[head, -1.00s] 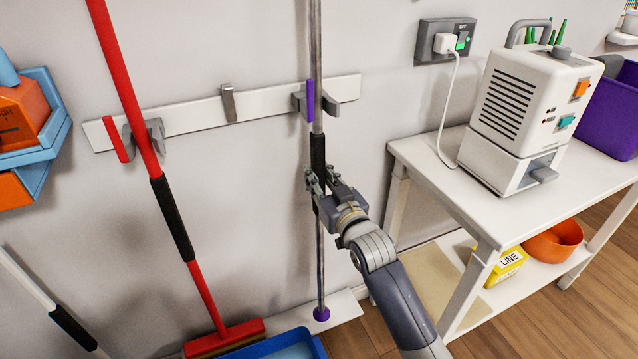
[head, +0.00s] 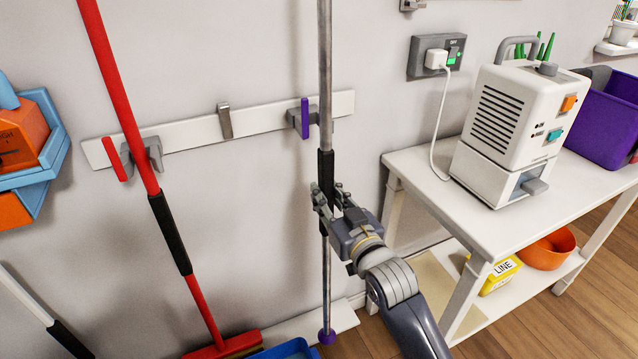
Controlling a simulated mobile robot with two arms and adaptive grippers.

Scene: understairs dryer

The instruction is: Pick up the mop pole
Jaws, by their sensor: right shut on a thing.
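The mop pole (head: 325,80) is a thin grey metal pole with a black grip and a purple end cap (head: 327,337) at the bottom. It stands nearly upright in the head view, in front of the wall. My right gripper (head: 328,200) is shut on it at the lower part of the black grip. The pole is to the right of the wall clip with the purple tab (head: 305,118) and looks out of the clip's jaws. The pole's top is out of frame. My left gripper is not in view.
A red broom (head: 130,120) hangs in the left clip (head: 150,155) of the white wall rail (head: 270,112). A blue tub (head: 290,350) is on the floor below. A white table (head: 430,185) with a white machine (head: 510,130) stands close on the right.

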